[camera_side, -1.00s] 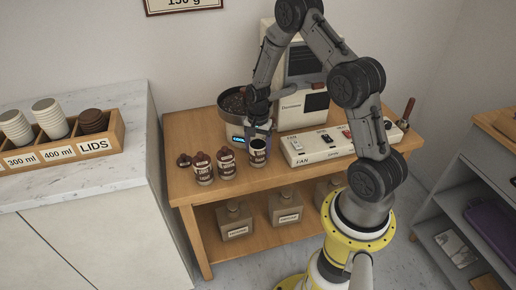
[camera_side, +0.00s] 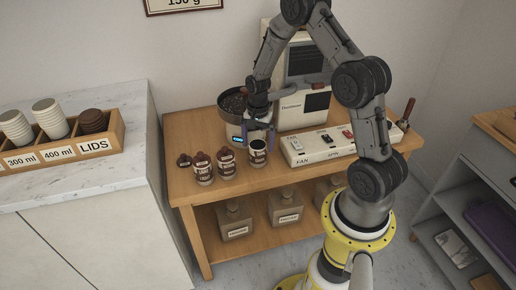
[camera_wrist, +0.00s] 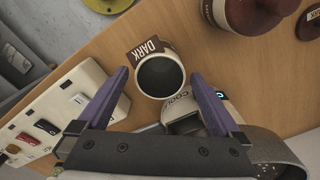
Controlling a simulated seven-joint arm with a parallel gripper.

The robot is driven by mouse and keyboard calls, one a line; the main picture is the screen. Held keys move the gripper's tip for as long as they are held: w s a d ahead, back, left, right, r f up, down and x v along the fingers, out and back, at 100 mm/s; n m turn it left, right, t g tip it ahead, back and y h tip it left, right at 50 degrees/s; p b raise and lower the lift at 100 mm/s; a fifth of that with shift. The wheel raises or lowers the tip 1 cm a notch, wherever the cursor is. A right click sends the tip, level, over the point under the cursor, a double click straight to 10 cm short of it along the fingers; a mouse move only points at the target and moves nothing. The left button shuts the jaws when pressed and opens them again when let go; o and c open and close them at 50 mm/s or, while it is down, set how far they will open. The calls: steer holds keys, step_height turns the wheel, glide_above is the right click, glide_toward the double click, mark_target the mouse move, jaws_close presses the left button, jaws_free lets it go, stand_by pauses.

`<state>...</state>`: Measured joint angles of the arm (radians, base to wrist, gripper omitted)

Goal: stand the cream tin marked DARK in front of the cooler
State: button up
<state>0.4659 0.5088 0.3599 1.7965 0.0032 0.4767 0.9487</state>
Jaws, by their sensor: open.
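The cream tin marked DARK (camera_side: 258,156) stands upright on the wooden cart, at the right end of the row of tins. In the wrist view the tin (camera_wrist: 148,92) shows an open, dark mouth and its DARK label. The cooler (camera_side: 233,100) is the round pan with a lit blue display, just behind the tin; part of its front with lettering (camera_wrist: 182,112) shows in the wrist view. My gripper (camera_side: 259,136) is open and empty, behind and above the tin. In the wrist view its purple fingers sit apart on either side of the tin's mouth.
Two other labelled tins (camera_side: 203,170) (camera_side: 226,164) stand left of the DARK tin, with a brown lid (camera_side: 184,160) beyond them. A switch panel (camera_side: 318,147) lies close on the right. Bare wood is free along the cart's front edge.

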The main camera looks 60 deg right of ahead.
steer(key=s+a+r+n+t, duration=0.1)
steer(key=a+r+n, duration=0.3)
steer(key=r, duration=1.3)
steer(key=s+a+r+n+t, duration=0.2)
steer(key=s+a+r+n, duration=0.3)
steer(key=s, duration=0.4)
steer(key=s+a+r+n+t, duration=0.2)
steer(key=s+a+r+n, duration=0.3)
steer(key=s+a+n, duration=0.2)
steer(key=s+a, duration=0.2)
steer(key=s, duration=0.1)
steer(key=shift+a+r+t, duration=0.15)
steer(key=shift+r+t, duration=0.15)
steer(key=shift+r, duration=0.1)
